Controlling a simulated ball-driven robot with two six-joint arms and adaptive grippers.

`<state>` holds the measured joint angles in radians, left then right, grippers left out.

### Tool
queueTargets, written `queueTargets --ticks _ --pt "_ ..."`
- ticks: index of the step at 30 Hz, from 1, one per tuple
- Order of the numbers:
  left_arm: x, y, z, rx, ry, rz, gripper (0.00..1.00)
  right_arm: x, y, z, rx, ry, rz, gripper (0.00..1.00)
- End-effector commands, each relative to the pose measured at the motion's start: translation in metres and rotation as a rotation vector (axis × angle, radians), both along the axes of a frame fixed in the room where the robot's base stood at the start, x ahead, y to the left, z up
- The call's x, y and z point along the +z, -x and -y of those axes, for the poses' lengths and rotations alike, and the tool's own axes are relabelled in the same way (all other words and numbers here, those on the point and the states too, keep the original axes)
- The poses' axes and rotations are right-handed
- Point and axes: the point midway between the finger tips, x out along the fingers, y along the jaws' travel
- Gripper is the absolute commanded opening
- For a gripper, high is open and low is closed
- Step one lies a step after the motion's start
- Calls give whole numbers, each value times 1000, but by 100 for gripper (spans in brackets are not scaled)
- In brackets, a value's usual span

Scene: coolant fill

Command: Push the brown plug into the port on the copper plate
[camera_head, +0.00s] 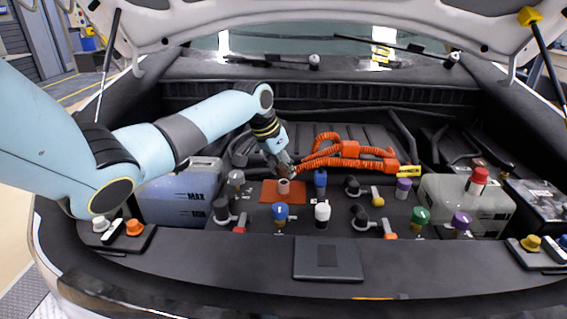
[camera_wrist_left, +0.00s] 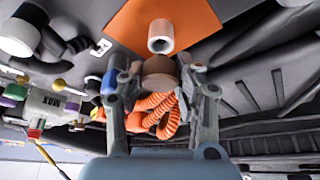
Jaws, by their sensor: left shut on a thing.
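The copper plate (camera_head: 270,194) lies flat in the middle of the engine bay, and a short pale ring-shaped port (camera_head: 284,187) stands on it. The plate also shows in the left wrist view (camera_wrist_left: 190,22), with the round hollow port (camera_wrist_left: 160,37) near its edge. My left gripper (camera_head: 284,170) is just above and behind the port, pointing down. It is shut on the brown plug (camera_wrist_left: 159,68), which sits between the fingers in the left wrist view. The plug's end appears close to the port but apart from it. My right gripper is not in view.
A blue-capped fitting (camera_head: 320,179) and orange corrugated hoses (camera_head: 350,150) stand right of my gripper. Another blue-capped fitting (camera_head: 280,212) and a white-capped one (camera_head: 322,211) are in front. A translucent tank (camera_head: 180,195) is at left. The raised hood is overhead.

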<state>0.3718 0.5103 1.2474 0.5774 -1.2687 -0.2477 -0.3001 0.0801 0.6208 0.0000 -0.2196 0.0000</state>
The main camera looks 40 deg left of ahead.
Motion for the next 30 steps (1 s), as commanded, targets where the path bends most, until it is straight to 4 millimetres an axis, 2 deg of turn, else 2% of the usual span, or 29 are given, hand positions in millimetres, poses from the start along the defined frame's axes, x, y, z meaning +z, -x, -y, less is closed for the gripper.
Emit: queueTargets --ticks 18,30 --pt "-2 0 0 0 0 0 17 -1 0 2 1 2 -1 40" --pt "-2 0 0 0 0 0 17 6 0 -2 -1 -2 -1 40"
